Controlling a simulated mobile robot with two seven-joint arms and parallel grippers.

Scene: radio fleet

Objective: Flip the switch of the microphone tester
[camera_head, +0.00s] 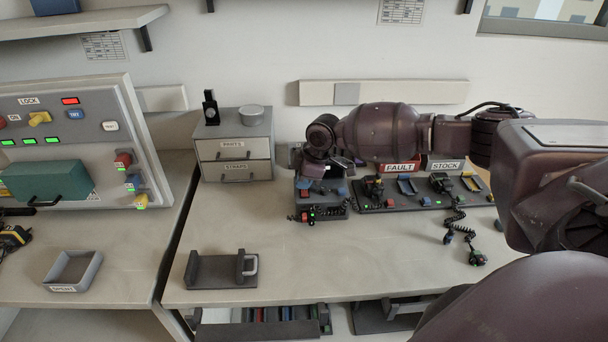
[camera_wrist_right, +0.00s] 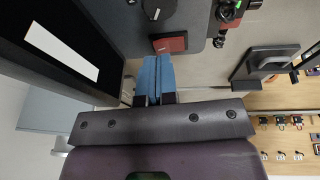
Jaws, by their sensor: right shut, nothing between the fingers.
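A small dark grey box unit (camera_head: 322,205) stands on the bench below my right wrist; it looks like the microphone tester, but its label is not readable. Red and green parts show at its front left. My right gripper (camera_head: 318,182) is over this unit, and my arm hides much of its top. In the right wrist view my right gripper (camera_wrist_right: 154,98) has its blue fingers together with nothing between them. The fingertips are close to a dark red piece (camera_wrist_right: 170,43) at the grey unit's edge; I cannot tell if they touch. My left gripper is out of view.
To the right is a dark charging rack (camera_head: 420,200) with several radios, below FAULT (camera_head: 399,167) and STOCK bins (camera_head: 444,164). A coiled-cord microphone (camera_head: 476,257) lies in front. A drawer cabinet (camera_head: 234,150) is left, a grey stand (camera_head: 222,270) at front left. The front-middle bench is clear.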

